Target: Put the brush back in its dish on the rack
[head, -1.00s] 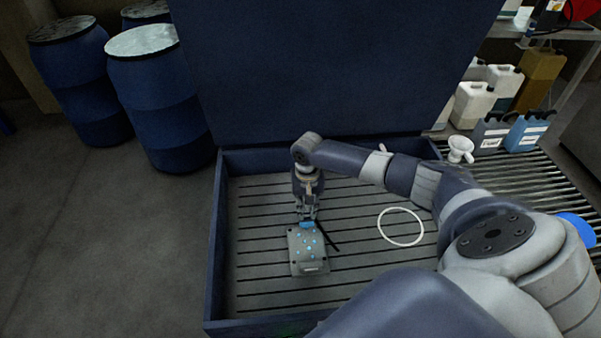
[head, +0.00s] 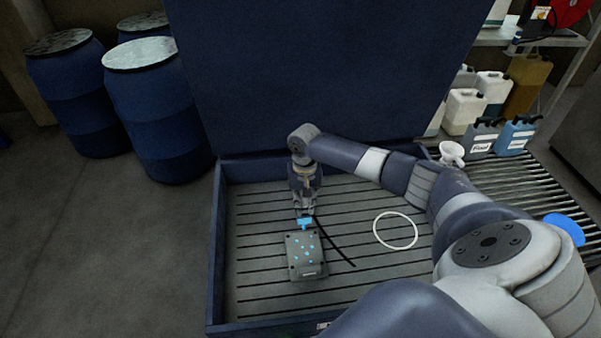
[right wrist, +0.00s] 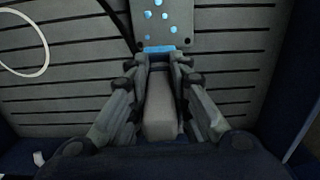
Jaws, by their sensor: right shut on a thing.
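My right gripper (head: 305,211) is shut on the brush, at the back edge of a grey plate in the wash tub. The brush's blue head (head: 305,223) shows below the fingers in the head view. In the right wrist view, the brush's pale handle (right wrist: 160,112) lies between the fingers, with the blue end (right wrist: 160,49) by the plate. I cannot tell whether the brush touches the plate. A blue round thing (head: 566,228), perhaps the dish, sits on the slatted rack (head: 535,200) at the right, partly hidden by my arm. My left gripper is out of view.
The grey plate (head: 305,268) with blue spots lies on the slatted tub floor. A white ring (head: 396,214) and a thin black hose (head: 338,252) lie to its right. A white funnel (head: 452,153) and several jugs (head: 481,138) stand by the rack. Blue barrels (head: 155,110) stand at left.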

